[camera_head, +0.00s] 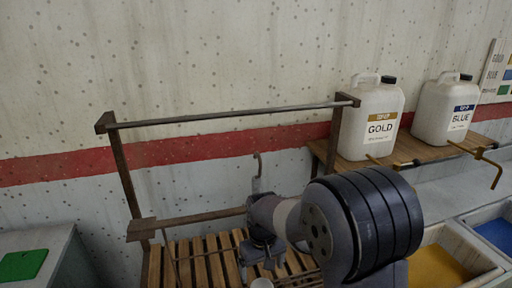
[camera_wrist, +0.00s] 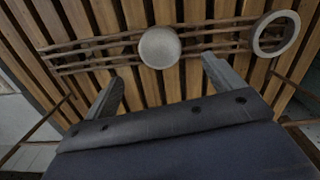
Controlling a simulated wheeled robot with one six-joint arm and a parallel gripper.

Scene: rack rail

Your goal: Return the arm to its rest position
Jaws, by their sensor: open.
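My arm reaches forward over a slatted wooden bench (camera_head: 195,262), its dark banded joint in the foreground of the head view. My gripper (camera_head: 262,252) is low in front of the rack, partly hidden by my own arm. In the wrist view my gripper (camera_wrist: 163,75) is open, with its two grey fingers apart and nothing held between them. Beyond the fingertips is a pale round object (camera_wrist: 159,47) over the slats; I cannot tell whether it is a cup or a disc. A pale ring (camera_wrist: 276,33) is to its right.
GOLD (camera_head: 372,118) and BLUE (camera_head: 445,112) jugs stand on a shelf at right. A yellow-filled bin (camera_head: 478,256) is below them. A green pad (camera_head: 22,265) is at left.

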